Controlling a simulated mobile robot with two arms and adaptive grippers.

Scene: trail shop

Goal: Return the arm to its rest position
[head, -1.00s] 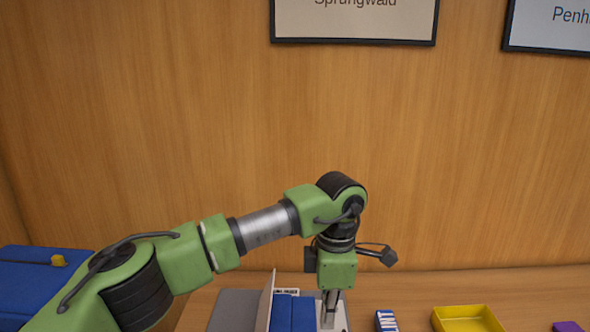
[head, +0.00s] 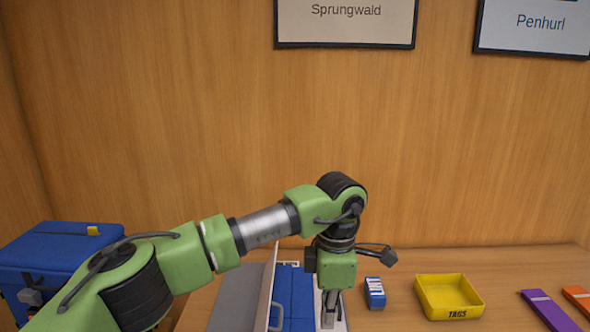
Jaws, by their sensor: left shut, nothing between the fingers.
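My left arm comes in from the left and bends down at the wrist. My left gripper (head: 330,311) points down at the right side of an open grey case or folder (head: 236,297) with blue contents (head: 291,298). Its fingers are close together and hold nothing. I cannot tell whether the fingertips touch the blue contents or the pale surface beside them. My right gripper is not in view.
A small blue and white box (head: 375,293) stands just right of the gripper. A blue cooler-like box (head: 50,243) stands at the left. A wooden wall rises behind.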

